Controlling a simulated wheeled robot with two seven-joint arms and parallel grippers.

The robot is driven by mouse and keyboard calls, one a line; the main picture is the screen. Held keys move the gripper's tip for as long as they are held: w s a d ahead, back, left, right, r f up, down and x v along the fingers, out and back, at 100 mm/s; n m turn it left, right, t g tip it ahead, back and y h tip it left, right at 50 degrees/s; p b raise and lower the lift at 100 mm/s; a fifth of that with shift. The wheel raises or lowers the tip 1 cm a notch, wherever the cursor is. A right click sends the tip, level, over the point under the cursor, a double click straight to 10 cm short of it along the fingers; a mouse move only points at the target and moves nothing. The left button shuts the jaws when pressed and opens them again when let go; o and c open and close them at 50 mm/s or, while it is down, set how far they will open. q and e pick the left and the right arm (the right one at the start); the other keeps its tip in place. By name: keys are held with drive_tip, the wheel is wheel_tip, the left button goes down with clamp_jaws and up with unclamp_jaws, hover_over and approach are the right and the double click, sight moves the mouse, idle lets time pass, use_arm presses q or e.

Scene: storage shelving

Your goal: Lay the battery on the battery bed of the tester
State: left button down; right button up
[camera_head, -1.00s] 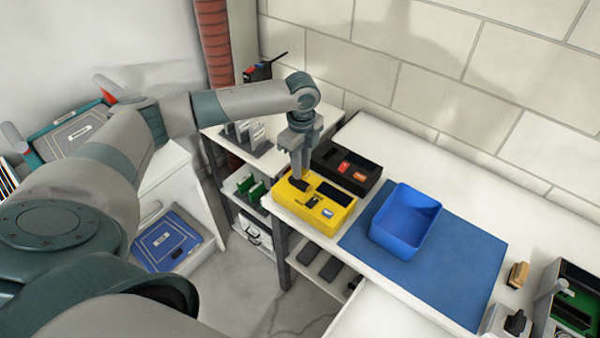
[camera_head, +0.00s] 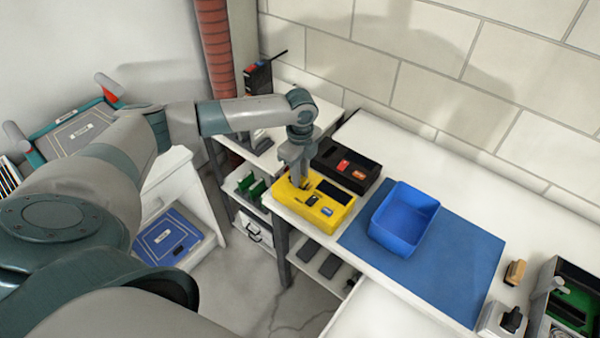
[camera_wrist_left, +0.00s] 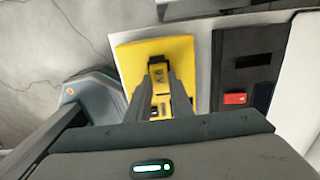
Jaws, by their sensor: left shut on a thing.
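The yellow tester (camera_head: 316,214) sits at the left end of the white worktop, with a dark display and small coloured buttons on top. It also shows in the left wrist view (camera_wrist_left: 182,50). My left gripper (camera_head: 302,182) points down over the tester's left part, fingers close to its top. In the left wrist view the fingers (camera_wrist_left: 160,88) are close together over the yellow body. The gripper is shut on the battery, which is mostly hidden by the fingers; I cannot tell whether it touches the bed. My right gripper is not in view.
A black device (camera_head: 362,181) with red and orange parts stands right behind the tester. A blue bin (camera_head: 402,228) stands on a blue mat (camera_head: 445,275) to the right. White shelving (camera_head: 248,205) is at the left. The worktop behind the bin is clear.

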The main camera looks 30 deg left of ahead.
use_arm(q)
drive_tip(key=c, duration=1.6)
unclamp_jaws()
drive_tip(key=shift+f, duration=0.1)
drive_tip(key=shift+o, duration=0.2)
